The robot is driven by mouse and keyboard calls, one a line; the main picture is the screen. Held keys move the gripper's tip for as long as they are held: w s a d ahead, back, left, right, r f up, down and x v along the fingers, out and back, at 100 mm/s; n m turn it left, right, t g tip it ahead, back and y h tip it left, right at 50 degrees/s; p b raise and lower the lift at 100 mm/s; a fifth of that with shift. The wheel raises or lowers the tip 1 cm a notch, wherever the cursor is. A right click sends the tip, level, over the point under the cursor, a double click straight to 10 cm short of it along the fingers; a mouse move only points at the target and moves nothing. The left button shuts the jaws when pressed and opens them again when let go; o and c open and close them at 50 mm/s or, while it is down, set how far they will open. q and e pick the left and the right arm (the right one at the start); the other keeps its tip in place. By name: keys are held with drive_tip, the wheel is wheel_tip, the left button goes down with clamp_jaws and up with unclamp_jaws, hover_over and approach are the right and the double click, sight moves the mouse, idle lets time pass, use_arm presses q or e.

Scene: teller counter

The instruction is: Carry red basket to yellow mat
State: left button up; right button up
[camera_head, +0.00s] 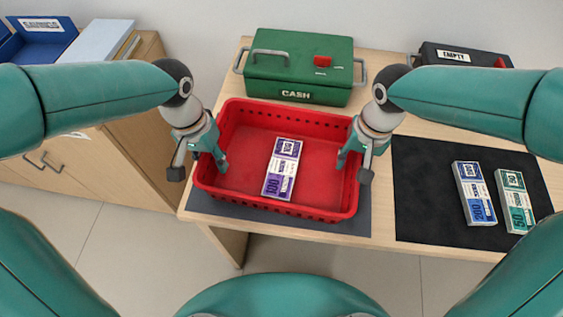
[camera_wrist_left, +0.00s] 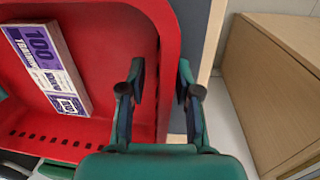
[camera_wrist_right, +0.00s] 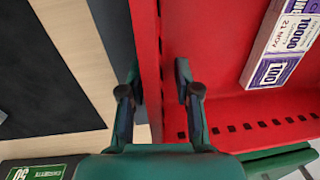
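A red basket (camera_head: 240,180) with perforated walls stands near the front edge of the counter, on a dark grey mat (camera_head: 330,222). A purple-banded banknote bundle (camera_head: 282,168) lies inside it. My left gripper (camera_head: 207,160) is at the basket's left wall; in the left wrist view its fingers (camera_wrist_left: 160,90) are apart, on either side of the wall. My right gripper (camera_head: 355,155) is at the right wall; in the right wrist view its fingers (camera_wrist_right: 158,90) are also apart, straddling the wall. No yellow mat is in view.
A green cash box (camera_head: 300,85) stands close behind the basket. A black mat (camera_head: 425,190) to the right bears a blue bundle (camera_head: 474,192) and a green bundle (camera_head: 515,200). A black box (camera_head: 460,55) labelled EMPTY stands behind. A wooden cabinet (camera_head: 100,165) is at the left.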

use_arm(q)
clamp_jaws()
use_arm(e)
clamp_jaws()
use_arm(q)
drive_tip(key=shift+r, duration=0.1)
use_arm(e)
drive_tip(key=shift+r, duration=0.1)
